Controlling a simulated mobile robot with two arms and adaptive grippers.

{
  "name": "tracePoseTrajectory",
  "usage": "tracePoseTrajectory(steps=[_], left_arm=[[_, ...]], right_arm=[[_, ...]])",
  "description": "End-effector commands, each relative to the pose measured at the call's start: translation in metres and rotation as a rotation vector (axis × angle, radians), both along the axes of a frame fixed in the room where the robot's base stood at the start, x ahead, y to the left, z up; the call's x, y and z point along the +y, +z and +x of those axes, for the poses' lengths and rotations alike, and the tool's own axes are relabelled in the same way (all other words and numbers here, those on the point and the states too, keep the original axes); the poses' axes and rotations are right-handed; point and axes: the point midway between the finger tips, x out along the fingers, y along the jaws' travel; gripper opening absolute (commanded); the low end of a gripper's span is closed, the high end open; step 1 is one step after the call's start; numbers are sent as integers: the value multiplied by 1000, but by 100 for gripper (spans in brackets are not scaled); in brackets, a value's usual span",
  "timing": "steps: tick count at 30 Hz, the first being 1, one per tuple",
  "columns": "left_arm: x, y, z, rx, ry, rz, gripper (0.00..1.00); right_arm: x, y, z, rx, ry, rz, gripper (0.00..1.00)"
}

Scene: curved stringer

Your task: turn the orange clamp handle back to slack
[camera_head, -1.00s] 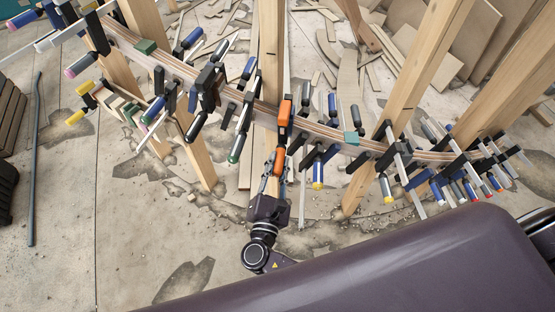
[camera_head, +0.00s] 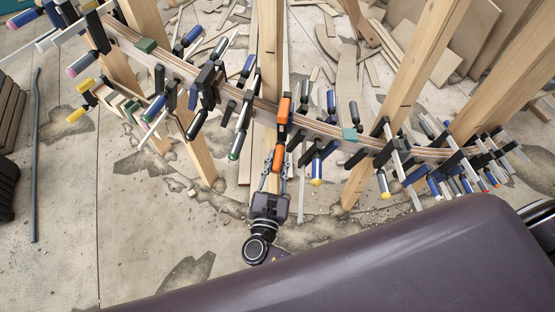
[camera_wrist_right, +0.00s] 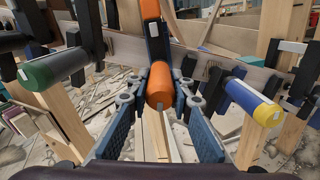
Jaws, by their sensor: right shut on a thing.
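The orange clamp (camera_head: 284,108) sits on the curved wooden stringer (camera_head: 330,131) in the middle of the head view. Its orange handle (camera_head: 278,158) points down toward me. My right gripper (camera_head: 274,170) reaches up from below and is shut on this handle. In the right wrist view the orange handle (camera_wrist_right: 160,86) lies between the two blue-grey fingers of my gripper (camera_wrist_right: 160,102), seen end-on, with the clamp's dark bar and orange top (camera_wrist_right: 151,10) above it. The exact finger contact is hard to make out. My left gripper is not in view.
Close on either side are a green-ended clamp handle (camera_wrist_right: 52,68) and a blue handle with a yellow end (camera_wrist_right: 252,103). Several more clamps line the stringer. Wooden posts (camera_head: 203,158) stand under it. Scrap wood lies behind; the floor at the left is fairly clear.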

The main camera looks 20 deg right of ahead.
Motion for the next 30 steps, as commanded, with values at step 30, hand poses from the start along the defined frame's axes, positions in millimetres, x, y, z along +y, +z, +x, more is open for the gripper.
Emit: tracePoseTrajectory(steps=[30], left_arm=[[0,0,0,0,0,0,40]], right_arm=[[39,-2,-79,5,0,3,38]])
